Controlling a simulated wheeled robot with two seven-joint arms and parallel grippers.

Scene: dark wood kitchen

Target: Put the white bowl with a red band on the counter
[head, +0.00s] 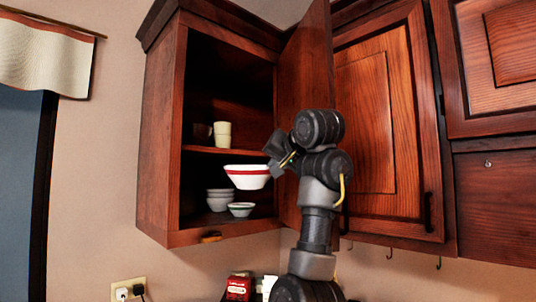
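The white bowl with a red band (247,177) is upright in the air at the open front of the wall cabinet, below the middle shelf. My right gripper (277,163) is at the bowl's right rim and appears shut on it; the fingertips are small and partly hidden. My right arm rises from the bottom of the head view, in front of the open cabinet door. My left gripper is not in view. The counter surface is below the picture and does not show.
Stacked bowls (219,200) and a green-rimmed bowl (241,209) stand on the cabinet floor. Cups (222,134) stand on the shelf above. The open door (303,85) is right of the opening. A red package (238,288) shows low down, near a wall socket (128,290).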

